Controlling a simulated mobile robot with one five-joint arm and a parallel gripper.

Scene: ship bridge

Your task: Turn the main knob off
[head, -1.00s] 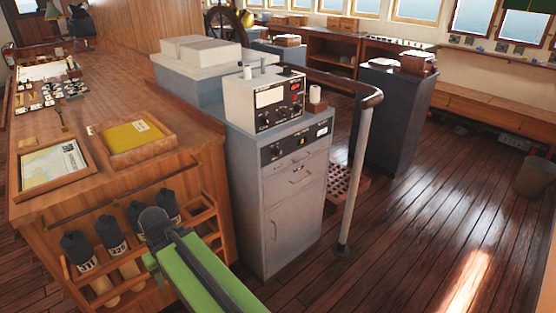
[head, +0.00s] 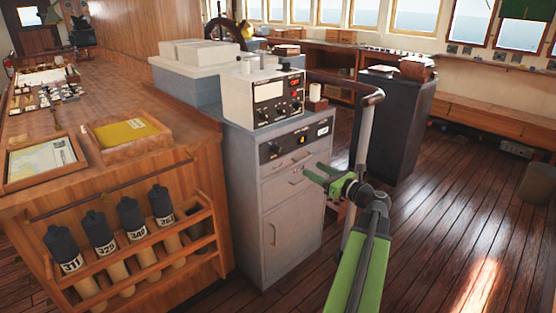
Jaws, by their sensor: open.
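A grey cabinet (head: 285,225) has a black control panel (head: 290,145) on its upper front, with a dark knob (head: 274,152) at its left end. A white instrument box (head: 262,96) with a red display and several dark knobs (head: 264,116) along its lower front stands on top. I cannot tell from labels which knob is the main one. My green gripper (head: 314,174) is open and empty, in front of the cabinet's right side, lower than the panel. It points left and appears apart from the knobs.
A metal post with a wooden handrail (head: 345,88) stands right of the cabinet, close behind my arm. The wooden floor (head: 450,215) at right is open.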

